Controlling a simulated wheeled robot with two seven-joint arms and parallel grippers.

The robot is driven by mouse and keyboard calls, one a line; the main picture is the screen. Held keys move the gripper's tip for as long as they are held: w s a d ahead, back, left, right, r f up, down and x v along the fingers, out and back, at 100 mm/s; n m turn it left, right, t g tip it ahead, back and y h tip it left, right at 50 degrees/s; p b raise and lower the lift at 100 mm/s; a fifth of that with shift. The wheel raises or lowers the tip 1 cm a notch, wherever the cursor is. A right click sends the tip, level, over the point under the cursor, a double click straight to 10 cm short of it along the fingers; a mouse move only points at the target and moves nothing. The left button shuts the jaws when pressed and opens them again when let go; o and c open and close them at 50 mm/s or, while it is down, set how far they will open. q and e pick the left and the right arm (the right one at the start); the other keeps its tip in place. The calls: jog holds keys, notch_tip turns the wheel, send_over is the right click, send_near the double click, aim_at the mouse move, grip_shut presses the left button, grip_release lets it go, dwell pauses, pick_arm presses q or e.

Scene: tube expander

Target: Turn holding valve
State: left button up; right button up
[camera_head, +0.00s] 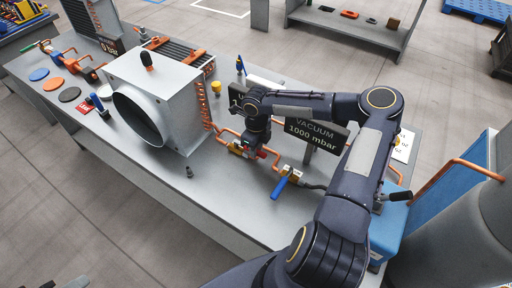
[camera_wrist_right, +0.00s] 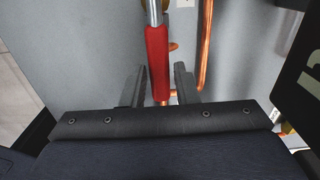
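My right gripper (camera_head: 247,146) reaches down over the copper pipework on the bench, at a brass valve (camera_head: 236,151). In the right wrist view the red valve handle (camera_wrist_right: 158,62) lies between the two dark fingers of my right gripper (camera_wrist_right: 160,84). The fingers are apart, with a narrow gap visible on the right of the handle; contact on the left is hard to tell. A second valve with a blue handle (camera_head: 279,187) sits on the pipe to the lower right. Which is the holding valve is not labelled. My left gripper is out of view.
A black display (camera_head: 312,133) reads "VACUUM 1000 mbar", partly behind my right arm. A large metal housing with a round duct (camera_head: 140,118) stands left of the valves. Copper pipe (camera_wrist_right: 204,50) runs close to the right finger. The bench front edge (camera_head: 190,198) is fairly clear.

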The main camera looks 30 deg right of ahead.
jog(key=shift+o, duration=1.3)
notch_tip(320, 180, up, 8)
jog(key=shift+f, duration=0.1)
